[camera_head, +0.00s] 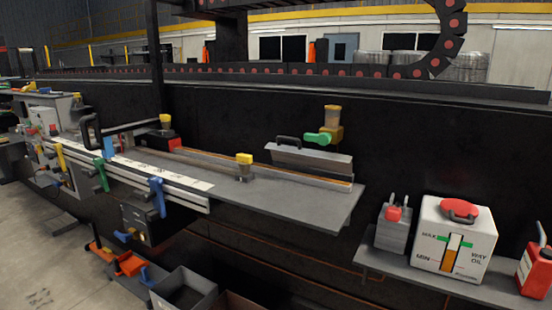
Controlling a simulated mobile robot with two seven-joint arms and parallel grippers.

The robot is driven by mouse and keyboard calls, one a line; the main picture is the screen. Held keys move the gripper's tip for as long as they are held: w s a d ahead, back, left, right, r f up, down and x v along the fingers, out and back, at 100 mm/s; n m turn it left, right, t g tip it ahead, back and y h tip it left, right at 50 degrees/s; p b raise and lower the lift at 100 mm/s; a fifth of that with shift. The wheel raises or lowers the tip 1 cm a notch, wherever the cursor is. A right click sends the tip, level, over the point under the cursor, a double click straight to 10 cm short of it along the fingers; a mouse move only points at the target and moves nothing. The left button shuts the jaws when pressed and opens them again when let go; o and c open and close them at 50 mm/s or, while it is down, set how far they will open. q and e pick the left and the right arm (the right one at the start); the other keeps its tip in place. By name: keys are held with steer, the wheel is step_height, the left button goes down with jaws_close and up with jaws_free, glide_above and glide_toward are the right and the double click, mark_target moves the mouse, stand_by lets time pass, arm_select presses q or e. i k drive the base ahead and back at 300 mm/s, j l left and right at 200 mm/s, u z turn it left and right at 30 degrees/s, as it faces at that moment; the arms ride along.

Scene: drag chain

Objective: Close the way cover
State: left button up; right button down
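What looks like the way cover (312,160) is a grey metal panel with a black handle (288,141) on its upper left edge. It stands raised and tilted at the back of the grey bench, right of the middle. An orange-brown strip (335,181) shows along its lower edge. A green lever (318,138) on a brass-coloured fitting with an amber cup (332,115) sits just behind and above the panel. Neither of my grippers shows in the head view.
The grey bench (290,205) is mostly bare at its right end; a yellow-capped post (244,160) stands on it. A white way-oil tank (455,240), grey can (394,230) and red can (537,268) stand on a lower right shelf. A blue lever (157,197) projects from the bench front.

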mark_target(335, 163)
steer(key=i+j+z, duration=0.3)
steer(key=j, duration=0.3)
steer(key=i+j+z, duration=0.1)
steer(key=j, duration=0.25)
steer(key=i+j+z, duration=0.15)
steer(key=i+j, duration=0.1)
steer(key=j, duration=0.1)
